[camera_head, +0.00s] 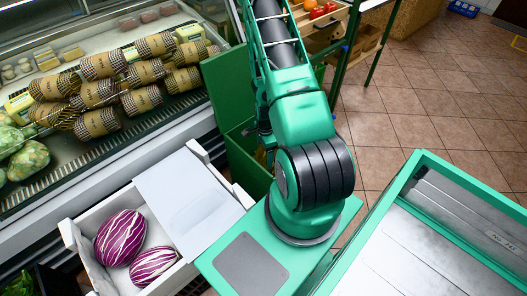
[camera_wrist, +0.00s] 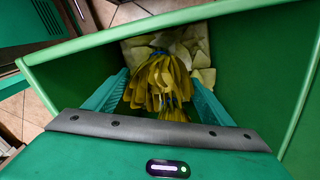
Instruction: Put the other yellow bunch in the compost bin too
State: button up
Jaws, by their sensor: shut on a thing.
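In the wrist view my gripper (camera_wrist: 159,78) is shut on a yellow bunch (camera_wrist: 152,92) of long, drooping yellow strips, one finger on each side. The bunch is inside the opening of a green compost bin (camera_wrist: 275,55), between its walls. More yellow strips (camera_wrist: 178,68) lie close to it; I cannot tell whether they belong to a separate bunch. Pale, angular scraps (camera_wrist: 200,55) lie on the bin floor. In the head view my arm hides the gripper and the bunch. A green bin (camera_head: 228,88) shows beside the arm.
A white crate (camera_head: 62,232) with two purple-and-white striped heads (camera_head: 120,237) stands left of me. A chilled display (camera_head: 85,160) of wrapped goods is behind it. A wooden produce stand (camera_head: 325,20) is beyond the arm. Tiled floor (camera_head: 400,100) is open at the upper right.

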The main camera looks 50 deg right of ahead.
jog(key=shift+f, duration=0.2)
jog(key=o, duration=1.8)
notch_tip(320, 180, up, 11)
jog(key=shift+f, duration=0.1)
jog(key=shift+w, duration=0.1)
